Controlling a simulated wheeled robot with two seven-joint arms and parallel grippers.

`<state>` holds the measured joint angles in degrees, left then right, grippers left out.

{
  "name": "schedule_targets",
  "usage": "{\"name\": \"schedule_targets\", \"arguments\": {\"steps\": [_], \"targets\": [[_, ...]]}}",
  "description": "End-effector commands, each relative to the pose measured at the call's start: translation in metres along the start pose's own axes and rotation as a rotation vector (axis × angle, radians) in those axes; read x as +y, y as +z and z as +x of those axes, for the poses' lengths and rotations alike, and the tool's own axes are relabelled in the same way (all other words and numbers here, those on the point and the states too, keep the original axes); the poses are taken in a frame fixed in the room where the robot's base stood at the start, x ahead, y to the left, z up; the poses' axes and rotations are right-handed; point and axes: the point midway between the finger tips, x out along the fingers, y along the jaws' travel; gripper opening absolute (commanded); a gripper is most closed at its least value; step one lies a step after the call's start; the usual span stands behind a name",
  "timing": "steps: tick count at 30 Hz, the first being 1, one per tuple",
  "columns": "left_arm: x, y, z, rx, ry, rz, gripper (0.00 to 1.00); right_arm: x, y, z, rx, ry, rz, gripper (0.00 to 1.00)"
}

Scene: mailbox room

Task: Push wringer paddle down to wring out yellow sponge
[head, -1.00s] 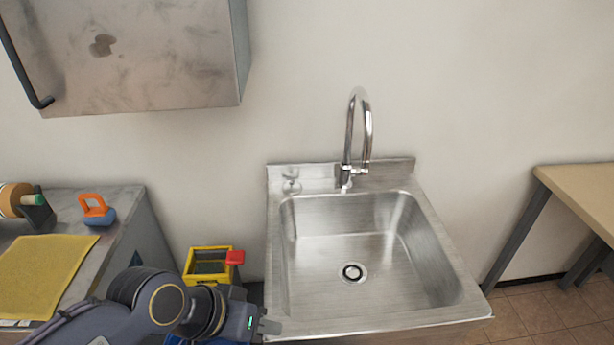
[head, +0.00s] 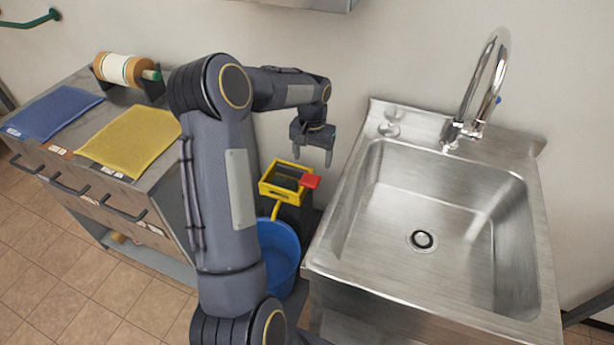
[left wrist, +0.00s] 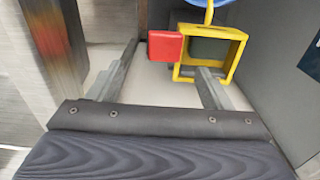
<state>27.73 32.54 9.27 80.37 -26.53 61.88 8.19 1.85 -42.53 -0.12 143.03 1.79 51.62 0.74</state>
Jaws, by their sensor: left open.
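The wringer has a yellow frame (head: 268,191) and a red paddle (head: 310,181) at its right side. It stands low between the cabinet and the sink. In the left wrist view the red paddle (left wrist: 165,46) and yellow frame (left wrist: 238,56) lie beyond my fingers. My left gripper (head: 312,155) is open and empty, pointing down above the wringer, apart from the paddle as far as I can tell. Something dark green (head: 287,182) is inside the frame. I cannot make out a yellow sponge in the wringer. My right gripper is not in view.
A blue bucket (head: 280,250) stands in front of the wringer, partly behind my left arm. The steel sink (head: 340,210) is close on the right. The cabinet (head: 75,85) on the left bears a yellow pad (head: 133,140), a blue pad (head: 52,112) and a roll (head: 125,69).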

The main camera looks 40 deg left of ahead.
Motion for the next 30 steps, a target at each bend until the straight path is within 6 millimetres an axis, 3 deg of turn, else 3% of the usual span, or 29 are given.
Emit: {"name": "schedule_targets", "arguments": {"steps": [4, 18, 30], "targets": [[-0.007, -0.008, 0.020, -0.017, -0.008, -0.010, 0.73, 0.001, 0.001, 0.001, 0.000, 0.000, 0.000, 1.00], [-0.007, -0.006, 0.085, -0.019, -0.008, -0.010, 0.73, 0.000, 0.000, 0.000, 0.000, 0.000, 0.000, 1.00], [-0.007, -0.006, 0.095, -0.016, -0.008, -0.009, 0.73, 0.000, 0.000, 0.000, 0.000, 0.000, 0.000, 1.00]]}}
